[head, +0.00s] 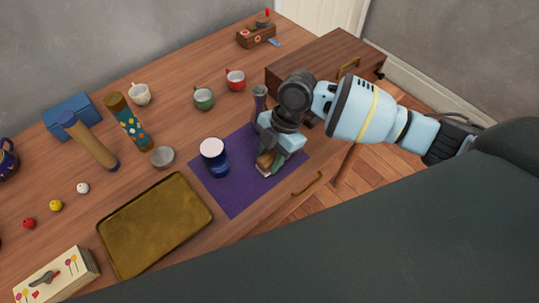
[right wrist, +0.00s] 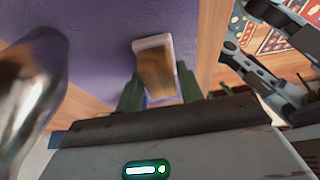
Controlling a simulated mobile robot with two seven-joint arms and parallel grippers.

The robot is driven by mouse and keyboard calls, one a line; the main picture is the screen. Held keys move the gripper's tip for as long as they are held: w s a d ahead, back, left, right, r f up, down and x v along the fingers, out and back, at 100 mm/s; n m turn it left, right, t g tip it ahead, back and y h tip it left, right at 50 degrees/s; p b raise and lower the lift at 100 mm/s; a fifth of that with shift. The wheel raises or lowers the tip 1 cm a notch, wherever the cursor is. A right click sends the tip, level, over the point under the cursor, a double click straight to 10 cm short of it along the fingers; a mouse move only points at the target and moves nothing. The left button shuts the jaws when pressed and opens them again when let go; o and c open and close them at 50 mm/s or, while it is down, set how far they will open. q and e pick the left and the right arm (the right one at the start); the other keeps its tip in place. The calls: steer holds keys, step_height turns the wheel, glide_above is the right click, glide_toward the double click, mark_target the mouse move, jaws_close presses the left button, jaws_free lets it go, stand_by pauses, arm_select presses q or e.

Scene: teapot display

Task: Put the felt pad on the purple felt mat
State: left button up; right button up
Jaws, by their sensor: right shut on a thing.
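The purple felt mat (head: 233,199) lies on the wooden table near its front edge. My right gripper (head: 267,162) is over the right part of the mat, pointing down. Its green fingers are shut on the felt pad (head: 264,169), a small block with a brown face and a pale end. In the right wrist view the felt pad (right wrist: 156,72) sits between the fingers with the purple mat (right wrist: 100,55) behind it. I cannot tell whether the pad touches the mat. My left gripper is not in view.
A grey-purple vase (head: 259,98) stands just behind the gripper. A brass-coloured tray (head: 155,225) lies left of the mat. A wooden chest (head: 315,62) is behind right.

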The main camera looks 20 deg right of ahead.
steer(key=shift+f, duration=0.1)
steer(key=o, duration=0.5)
steer(key=shift+f, duration=0.1)
steer(key=o, duration=0.4)
steer(key=shift+o, duration=0.2)
steer(key=shift+w+d+r, duration=0.1)
steer(key=shift+d+r, duration=0.05)
steer(key=shift+r, duration=0.4)
steer(key=v, duration=1.1)
steer(key=shift+p, duration=0.3)
